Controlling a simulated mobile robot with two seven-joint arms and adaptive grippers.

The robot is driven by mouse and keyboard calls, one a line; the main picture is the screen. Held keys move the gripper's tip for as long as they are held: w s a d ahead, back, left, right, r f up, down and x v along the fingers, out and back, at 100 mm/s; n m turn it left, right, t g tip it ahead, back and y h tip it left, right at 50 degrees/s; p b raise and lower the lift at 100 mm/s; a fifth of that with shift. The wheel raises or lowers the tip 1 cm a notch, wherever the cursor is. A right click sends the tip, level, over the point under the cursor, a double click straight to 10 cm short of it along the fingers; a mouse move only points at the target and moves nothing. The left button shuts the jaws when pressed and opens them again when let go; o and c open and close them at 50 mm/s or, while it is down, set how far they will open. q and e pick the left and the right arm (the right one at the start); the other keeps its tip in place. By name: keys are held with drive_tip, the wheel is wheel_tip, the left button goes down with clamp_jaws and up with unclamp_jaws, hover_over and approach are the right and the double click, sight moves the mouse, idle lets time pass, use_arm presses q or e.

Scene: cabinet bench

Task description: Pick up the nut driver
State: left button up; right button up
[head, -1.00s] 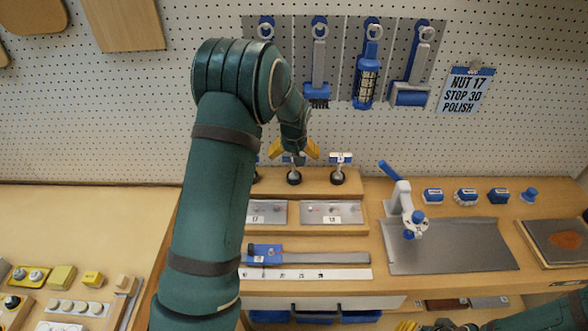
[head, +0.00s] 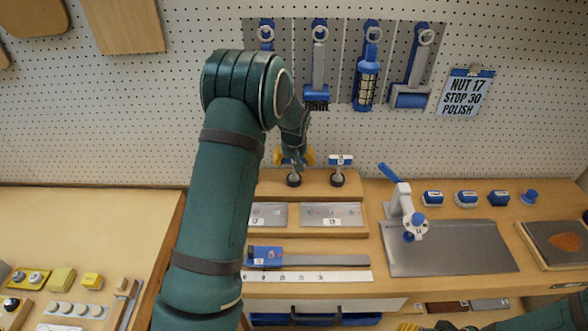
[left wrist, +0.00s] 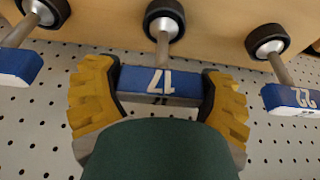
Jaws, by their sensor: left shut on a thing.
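The nut driver marked 17 (left wrist: 158,82) has a blue and grey T-handle and stands upright in the wooden rack; its lower end (head: 293,180) shows in the head view. My left gripper (head: 293,157) is shut on its handle, with the yellow fingers at the handle's two ends in the left wrist view (left wrist: 158,98). A nut driver marked 22 (left wrist: 290,99) stands to the right in the left wrist view, and another handle (left wrist: 18,66) to the left. My right gripper (head: 425,327) shows only partly at the bottom edge; its jaws are unclear.
The rack (head: 318,185) stands against the pegboard (head: 530,100). A note (head: 466,92) reads "NUT 17, STOP 30, POLISH". A small press (head: 404,205) stands right of the rack by a grey mat (head: 455,250). Tools hang above the gripper.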

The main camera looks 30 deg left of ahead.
use_arm(q)
drive_tip(key=shift+r, duration=0.6)
wheel_tip(320, 180, up, 2)
drive_tip(key=shift+r, duration=0.25)
drive_tip(key=s+d, duration=0.9)
drive_tip(key=s, duration=0.6)
drive_tip(key=shift+s+d+f, duration=0.15)
drive_tip(key=shift+s+d, duration=0.05)
